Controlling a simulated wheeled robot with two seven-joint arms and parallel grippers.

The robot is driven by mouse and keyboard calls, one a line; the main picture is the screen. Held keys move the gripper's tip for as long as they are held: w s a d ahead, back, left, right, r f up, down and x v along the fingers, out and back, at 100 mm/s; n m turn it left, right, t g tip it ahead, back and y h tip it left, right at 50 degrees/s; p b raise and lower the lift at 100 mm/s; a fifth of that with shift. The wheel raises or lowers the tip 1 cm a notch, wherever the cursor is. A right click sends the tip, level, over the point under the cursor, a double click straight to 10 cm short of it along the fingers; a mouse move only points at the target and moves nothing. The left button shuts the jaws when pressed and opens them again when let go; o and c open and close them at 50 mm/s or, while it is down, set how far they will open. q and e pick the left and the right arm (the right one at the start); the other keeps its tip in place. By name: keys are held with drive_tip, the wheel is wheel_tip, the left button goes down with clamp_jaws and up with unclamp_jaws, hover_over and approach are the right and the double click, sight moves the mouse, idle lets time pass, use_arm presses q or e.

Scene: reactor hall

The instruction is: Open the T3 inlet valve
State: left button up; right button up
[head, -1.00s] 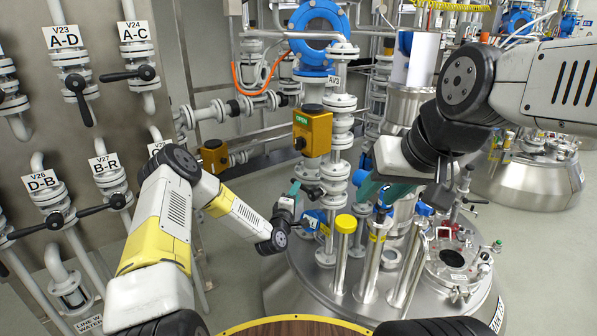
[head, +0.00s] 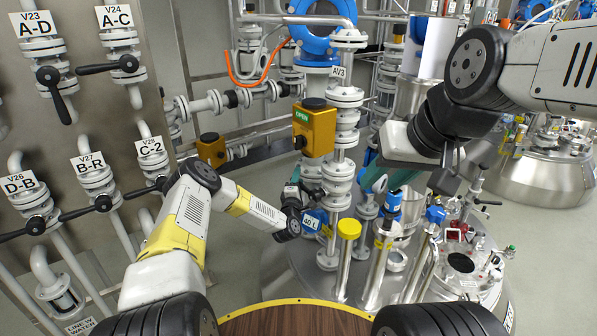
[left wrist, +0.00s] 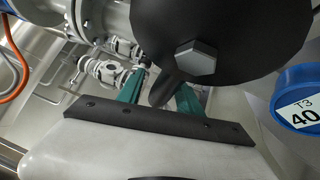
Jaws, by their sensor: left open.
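The T3 inlet valve's black handle (left wrist: 165,92), with a large grey hex nut on its round hub, fills the upper middle of the left wrist view. A round blue tag (left wrist: 302,104) marked T3 and 40 is at the right there; it also shows in the head view (head: 314,222). My left gripper (left wrist: 160,82) is open. Its teal fingers lie either side of the handle's lever, with no clear grip on it. In the head view my left gripper (head: 297,182) is beside the valve stack, its fingers mostly hidden. My right gripper (head: 388,182) hangs above the tank; its jaw gap is unclear.
An orange OPEN box (head: 314,130) sits on the pipework just above my left gripper. A yellow-capped post (head: 349,240) and other fittings crowd the steel tank top. A panel of lever valves (head: 95,110) stands at the left. Grey floor is clear between panel and tank.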

use_arm(q)
drive_tip(key=shift+w, duration=0.35)
clamp_jaws()
idle(1.2)
